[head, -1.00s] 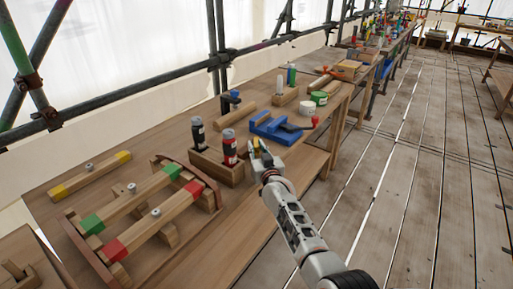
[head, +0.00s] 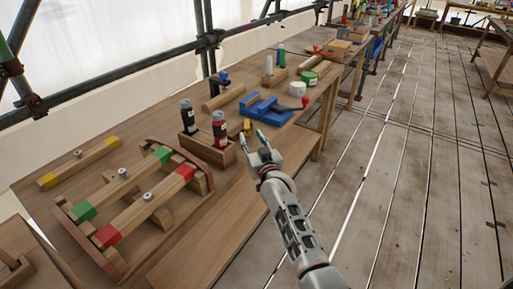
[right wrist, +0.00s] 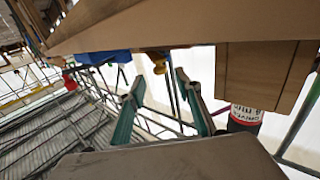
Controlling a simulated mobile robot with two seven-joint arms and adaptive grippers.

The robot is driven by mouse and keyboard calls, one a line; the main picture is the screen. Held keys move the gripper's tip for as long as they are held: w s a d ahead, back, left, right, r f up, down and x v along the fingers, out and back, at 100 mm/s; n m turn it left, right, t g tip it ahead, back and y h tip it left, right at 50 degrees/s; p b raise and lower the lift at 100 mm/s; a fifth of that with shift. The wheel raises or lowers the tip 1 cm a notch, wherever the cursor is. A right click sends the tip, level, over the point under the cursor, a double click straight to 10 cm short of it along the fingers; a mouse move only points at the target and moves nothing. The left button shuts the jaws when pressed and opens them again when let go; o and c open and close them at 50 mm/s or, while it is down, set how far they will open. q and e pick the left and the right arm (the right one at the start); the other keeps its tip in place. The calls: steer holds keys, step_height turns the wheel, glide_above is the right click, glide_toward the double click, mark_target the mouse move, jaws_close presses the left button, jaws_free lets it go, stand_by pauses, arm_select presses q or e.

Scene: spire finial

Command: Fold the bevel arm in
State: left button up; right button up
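I cannot make out a bevel with an arm for certain. A small yellow piece (head: 247,127) stands on the bench between the wooden bottle box and the blue vise; it may be part of the bevel. It also shows in the right wrist view (right wrist: 159,64), just beyond the fingertips. My right gripper (head: 262,137) is at the bench's front edge, to the right of the box and apart from the yellow piece. In the right wrist view its two fingers (right wrist: 158,84) are spread with nothing between them. My left gripper is out of view.
The blue vise (head: 265,108) stands behind. A wooden frame with red and green blocks (head: 107,236) lies front left. The floor aisle at right is clear.

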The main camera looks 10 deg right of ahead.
steer(key=s, duration=0.5)
steer(key=shift+s+d, duration=0.25)
steer(key=shift+d, duration=0.05)
